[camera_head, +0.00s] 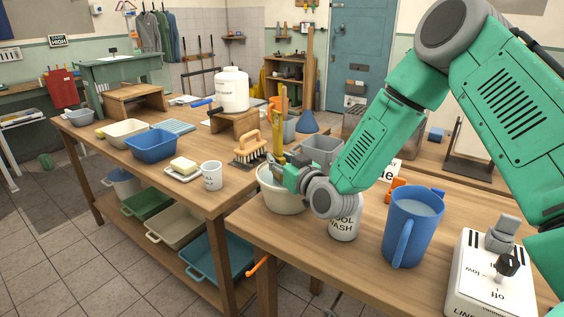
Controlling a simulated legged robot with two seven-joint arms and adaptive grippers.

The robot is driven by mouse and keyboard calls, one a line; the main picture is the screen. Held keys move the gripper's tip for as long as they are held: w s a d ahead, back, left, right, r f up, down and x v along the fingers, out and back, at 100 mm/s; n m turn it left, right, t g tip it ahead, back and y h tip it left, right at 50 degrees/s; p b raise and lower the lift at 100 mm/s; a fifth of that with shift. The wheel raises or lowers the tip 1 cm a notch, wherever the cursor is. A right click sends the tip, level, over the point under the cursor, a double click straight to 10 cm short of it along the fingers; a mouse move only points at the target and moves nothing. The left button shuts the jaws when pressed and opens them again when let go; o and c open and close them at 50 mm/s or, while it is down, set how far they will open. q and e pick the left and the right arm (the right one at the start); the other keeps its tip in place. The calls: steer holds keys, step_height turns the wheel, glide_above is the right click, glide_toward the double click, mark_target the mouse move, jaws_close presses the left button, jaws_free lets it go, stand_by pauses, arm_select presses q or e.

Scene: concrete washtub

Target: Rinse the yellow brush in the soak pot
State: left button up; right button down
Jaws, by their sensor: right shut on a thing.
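The cream soak pot (283,202) stands near the left corner of the front wooden table, with bluish water showing at its left inside edge. My right gripper (279,165) is over the pot's mouth, shut on the yellow brush (281,125). The brush's yellow handle stands nearly upright above the fingers. Its lower end is hidden by the gripper and the pot, so I cannot tell how deep it sits. My left gripper is not in view.
A white wash bottle (343,222) stands beside the pot, under my right wrist. A blue jug (411,228) and a white switch box (490,275) are to the right. A wooden-handled scrub brush (249,150), white mug (212,175) and blue tub (151,145) occupy the left table.

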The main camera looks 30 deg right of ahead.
steer(key=shift+s, duration=0.1)
steer(key=shift+s+a, duration=0.25)
steer(key=shift+s, duration=0.3)
steer(key=shift+s+a, duration=0.2)
steer(key=shift+s, duration=0.35)
steer(key=shift+s+d+p, duration=0.25)
steer(key=shift+d, duration=0.4)
steer(key=shift+s+d+p, duration=0.2)
steer(key=shift+d+p, duration=0.05)
steer(key=shift+d, duration=0.35)
